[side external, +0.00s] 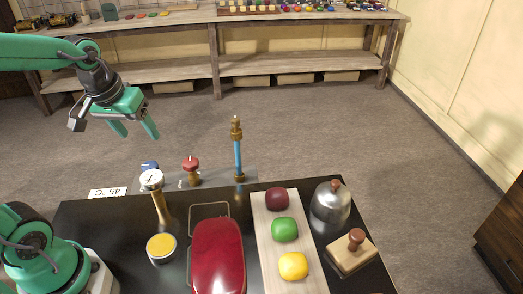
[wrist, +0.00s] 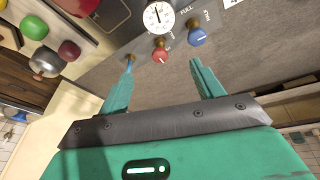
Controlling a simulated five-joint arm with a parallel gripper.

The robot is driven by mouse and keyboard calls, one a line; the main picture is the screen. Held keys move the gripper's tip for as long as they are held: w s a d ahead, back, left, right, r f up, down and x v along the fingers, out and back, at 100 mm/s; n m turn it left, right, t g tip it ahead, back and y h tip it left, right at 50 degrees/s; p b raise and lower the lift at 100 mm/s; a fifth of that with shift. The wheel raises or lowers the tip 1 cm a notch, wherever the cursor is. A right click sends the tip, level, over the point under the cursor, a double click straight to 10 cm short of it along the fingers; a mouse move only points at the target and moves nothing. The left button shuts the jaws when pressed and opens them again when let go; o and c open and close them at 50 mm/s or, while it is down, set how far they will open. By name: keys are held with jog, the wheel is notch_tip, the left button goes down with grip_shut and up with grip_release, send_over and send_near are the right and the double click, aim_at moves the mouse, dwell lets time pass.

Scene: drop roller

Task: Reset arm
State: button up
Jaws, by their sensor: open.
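My gripper (side external: 135,130) is open and empty. It is raised at the left of the side view, above and behind the black table (side external: 85,222), with its fingers pointing down. In the wrist view both fingers (wrist: 162,68) are spread apart with nothing between them. Beyond them are a red knob (wrist: 160,54), a blue knob (wrist: 197,36) and a white dial gauge (wrist: 158,17). The gripper touches none of these.
The table holds a glossy red block (side external: 218,255), a pale board (side external: 268,238) with dark red, green and yellow lumps, a metal dome (side external: 330,203) and a wooden stamp (side external: 350,250). A blue and brass post (side external: 238,155) stands at the back edge.

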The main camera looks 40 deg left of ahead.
jog(key=s+d+r+m+t, duration=0.2)
jog(key=s+d+m, duration=0.2)
jog(key=s+m, duration=0.1)
jog(key=shift+s+d+r+h, duration=0.3)
jog(key=shift+s+r, duration=0.1)
jog(key=shift+s, duration=0.05)
